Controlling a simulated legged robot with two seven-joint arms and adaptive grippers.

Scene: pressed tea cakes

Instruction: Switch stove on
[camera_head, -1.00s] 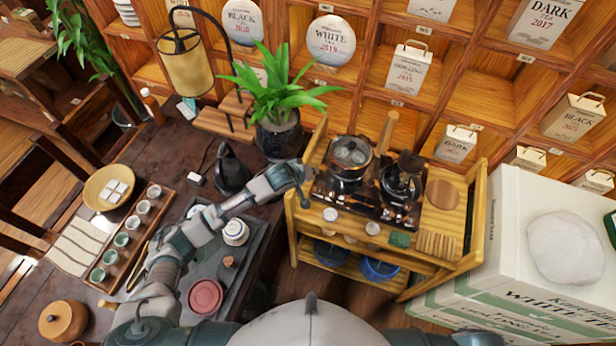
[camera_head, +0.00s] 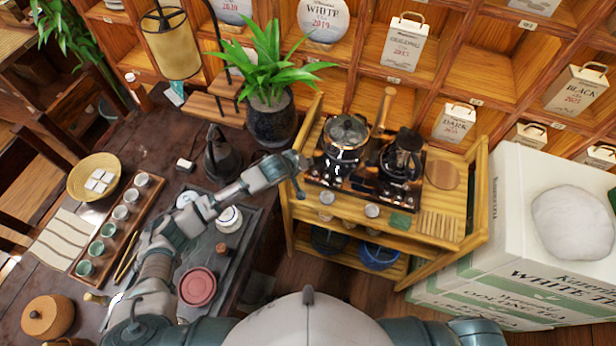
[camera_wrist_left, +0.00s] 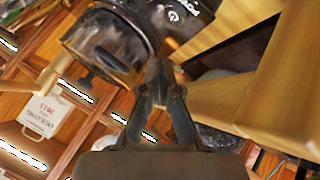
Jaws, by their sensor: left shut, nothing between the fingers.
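The stove (camera_head: 362,190) is a dark, shiny unit on a wooden cart. A glass-lidded pot (camera_head: 345,138) with a wooden handle and a dark kettle (camera_head: 402,158) stand on it. My left gripper (camera_head: 300,184) is at the stove's left front corner, by the cart's left post. In the left wrist view the fingertips (camera_wrist_left: 159,66) are together with nothing between them, close below the stove's lettered dark face (camera_wrist_left: 178,14). The pot (camera_wrist_left: 108,42) shows beside them. I cannot tell whether the fingers touch the stove. My right gripper is out of view.
The wooden cart (camera_head: 440,232) has posts and rails close to my left gripper. A potted plant (camera_head: 271,118) stands behind my left forearm. The dark table with a tea tray (camera_head: 240,250) lies left. White boxes (camera_head: 510,215) stand right of the cart.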

